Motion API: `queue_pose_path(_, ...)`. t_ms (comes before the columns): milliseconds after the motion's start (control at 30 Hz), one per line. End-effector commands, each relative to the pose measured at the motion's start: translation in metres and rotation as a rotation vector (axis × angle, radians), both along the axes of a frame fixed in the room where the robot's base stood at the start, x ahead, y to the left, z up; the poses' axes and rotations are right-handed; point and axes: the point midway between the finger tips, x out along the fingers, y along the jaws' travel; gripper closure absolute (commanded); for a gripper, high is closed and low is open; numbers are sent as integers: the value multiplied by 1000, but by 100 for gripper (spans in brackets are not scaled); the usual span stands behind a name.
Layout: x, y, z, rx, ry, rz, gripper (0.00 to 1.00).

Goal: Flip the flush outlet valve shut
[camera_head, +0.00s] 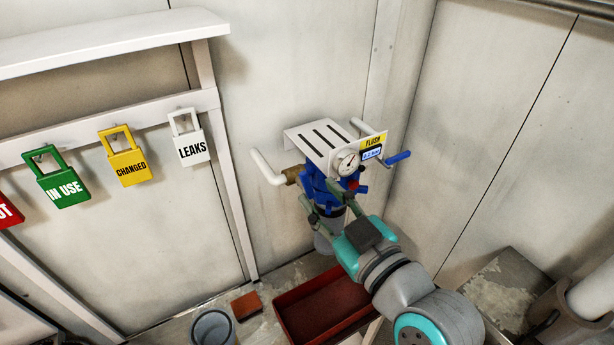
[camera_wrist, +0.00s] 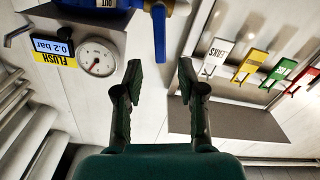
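The flush unit shows in the camera_head view as a blue body (camera_head: 322,188) under a slotted white bracket, with a FLUSH label (camera_head: 373,142) and a round gauge (camera_head: 347,163). A blue handle (camera_head: 397,158) sticks out at its right on a pale pipe. In the wrist view a blue lever-like part (camera_wrist: 158,24) hangs from the blue body marked OUT; I cannot tell whether it is the outlet valve's handle. My gripper (camera_head: 323,205) is in front of the unit, its fingers apart and empty in the wrist view (camera_wrist: 161,72), with the blue part beyond their tips.
The display (camera_wrist: 50,46) reads 0.2 bar. IN USE (camera_head: 60,185), CHANGED (camera_head: 128,165) and LEAKS (camera_head: 190,148) tags hang on a rail at left. A red tray (camera_head: 320,310) and a grey bucket (camera_head: 212,328) stand below. A white elbow pipe (camera_head: 265,168) juts left of the unit.

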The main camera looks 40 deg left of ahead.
Motion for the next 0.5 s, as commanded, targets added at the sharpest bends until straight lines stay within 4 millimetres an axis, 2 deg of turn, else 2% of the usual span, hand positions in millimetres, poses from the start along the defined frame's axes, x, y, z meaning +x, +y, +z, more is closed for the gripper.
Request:
queue_pose_path(33,3,10,0,0,1,4,60)
queue_pose_path(200,13,34,0,1,1,2,60)
queue_pose_path(500,22,53,0,0,1,0,60)
